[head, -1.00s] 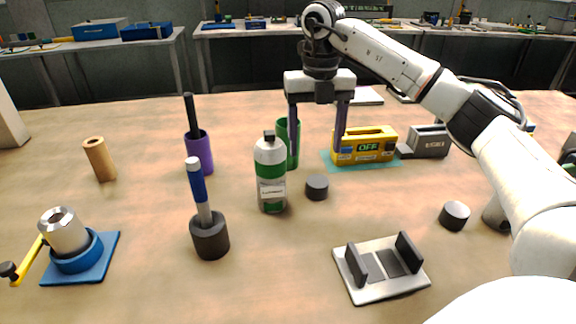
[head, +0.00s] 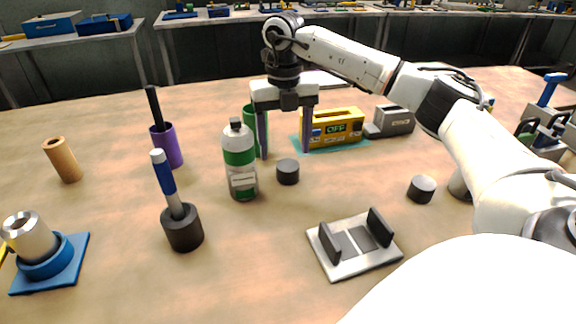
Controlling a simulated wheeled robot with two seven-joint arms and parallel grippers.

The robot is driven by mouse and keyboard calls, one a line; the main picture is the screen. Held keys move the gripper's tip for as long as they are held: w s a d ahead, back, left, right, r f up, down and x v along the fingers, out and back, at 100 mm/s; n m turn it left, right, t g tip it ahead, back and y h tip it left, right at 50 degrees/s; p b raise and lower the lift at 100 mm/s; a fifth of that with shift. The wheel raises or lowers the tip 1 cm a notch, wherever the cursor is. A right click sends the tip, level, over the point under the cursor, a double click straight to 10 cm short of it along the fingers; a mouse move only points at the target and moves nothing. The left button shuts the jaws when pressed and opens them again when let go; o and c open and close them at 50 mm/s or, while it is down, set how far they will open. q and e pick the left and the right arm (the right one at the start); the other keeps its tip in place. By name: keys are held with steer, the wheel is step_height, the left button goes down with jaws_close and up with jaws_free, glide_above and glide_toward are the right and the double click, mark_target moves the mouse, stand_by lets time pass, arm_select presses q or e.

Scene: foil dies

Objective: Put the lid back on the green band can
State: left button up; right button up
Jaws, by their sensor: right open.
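A second dark-topped short cylinder (head: 422,189) stands farther right; I cannot tell for certain which is the can's lid. My left gripper is not in view.
A green cup (head: 250,116) is behind the can, and a yellow box reading OFF (head: 334,127) is behind the gripper. A dark holder (head: 183,230) with a blue-handled tool stands front left. A grey cradle (head: 352,262) lies front right. The front middle is clear.

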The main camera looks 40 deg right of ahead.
mark_target(288, 165)
steer(key=shift+s+d+f, duration=0.1)
steer(key=shift+d+f, duration=0.05)
steer(key=shift+f, duration=1.2)
steer(key=shift+s+d+f, duration=0.1)
steer(key=shift+d+f, duration=0.05)
steer(key=shift+f, duration=1.15)
steer(key=c, duration=1.1)
steer(key=shift+r, duration=0.1)
step_height(288, 165, up, 10)
